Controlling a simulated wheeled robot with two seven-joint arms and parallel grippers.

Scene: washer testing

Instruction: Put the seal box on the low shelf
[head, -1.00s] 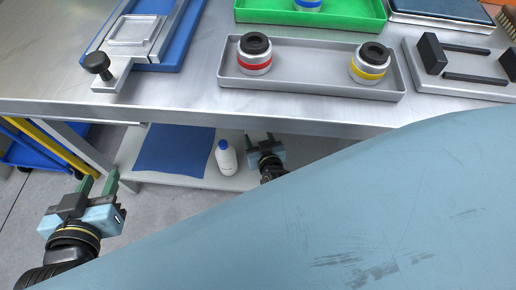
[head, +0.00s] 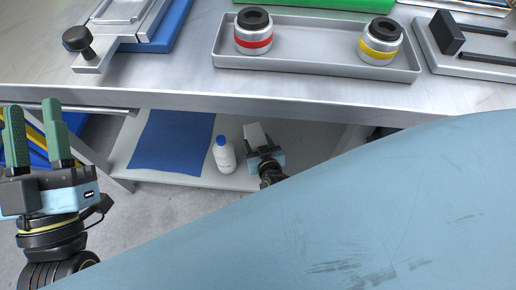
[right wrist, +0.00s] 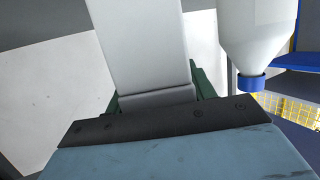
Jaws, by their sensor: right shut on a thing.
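A pale grey-white box (head: 255,135), which I take to be the seal box, is in the jaws of my right gripper (head: 262,148) under the table, over the low shelf (head: 312,142). In the right wrist view the box (right wrist: 137,45) stands between the green fingers and hides most of them. Whether its far end touches the shelf cannot be told. My left gripper (head: 36,132) is open and empty at the left, beside the table's front edge.
A white bottle with a blue cap (head: 224,156) stands close left of my right gripper; it also shows in the right wrist view (right wrist: 258,30). A blue mat (head: 172,142) covers the shelf's left part. The table edge (head: 200,101) overhangs. A grey tray (head: 315,66) holds red-banded and yellow-banded cylinders.

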